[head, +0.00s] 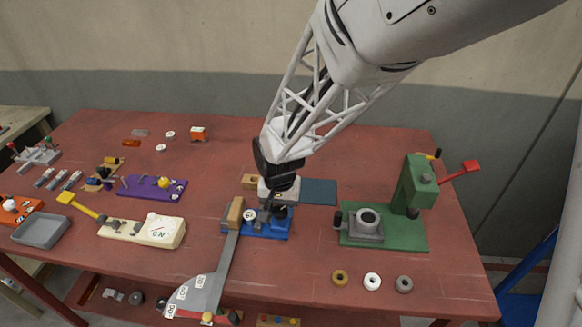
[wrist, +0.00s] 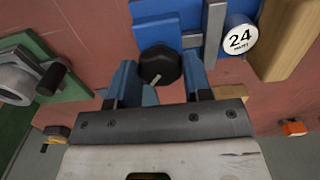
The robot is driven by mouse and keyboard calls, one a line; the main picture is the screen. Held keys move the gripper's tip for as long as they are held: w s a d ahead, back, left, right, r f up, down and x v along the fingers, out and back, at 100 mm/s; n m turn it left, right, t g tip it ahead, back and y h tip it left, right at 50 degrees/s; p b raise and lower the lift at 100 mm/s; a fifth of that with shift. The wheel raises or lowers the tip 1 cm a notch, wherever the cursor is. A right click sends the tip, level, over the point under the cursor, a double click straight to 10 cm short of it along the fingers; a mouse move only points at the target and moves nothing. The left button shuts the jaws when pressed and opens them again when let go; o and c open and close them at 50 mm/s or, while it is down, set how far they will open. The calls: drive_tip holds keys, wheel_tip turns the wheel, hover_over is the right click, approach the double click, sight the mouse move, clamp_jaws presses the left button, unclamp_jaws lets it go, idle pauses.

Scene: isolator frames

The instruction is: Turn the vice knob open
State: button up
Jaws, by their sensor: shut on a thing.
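The black faceted knob (wrist: 158,66) of the vice sits between the two blue fingers of my gripper (wrist: 160,80) in the wrist view. My gripper is shut on the knob. The knob has a pale line mark on its face. The blue vice base (wrist: 165,14) lies behind it, with a grey metal bar (wrist: 213,30) and a round white "24" label (wrist: 240,38) beside it. In the head view the blue vice (head: 262,232) is at the table's middle, and my gripper (head: 277,205) reaches down over it and partly hides it.
A green press (head: 415,190) with a red lever stands to the right. A cream box (head: 160,232) with a yellow lever and a purple board (head: 150,188) lie to the left. A grey protractor-like plate (head: 200,290) lies at the front. Several rings lie at the front right.

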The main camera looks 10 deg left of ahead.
sight(281, 210)
drive_tip(key=n, duration=0.3)
drive_tip(key=shift+n, duration=2.3)
drive_tip(key=o, duration=0.9)
drive_tip(key=shift+r, duration=0.1)
drive_tip(key=shift+r, duration=3.85)
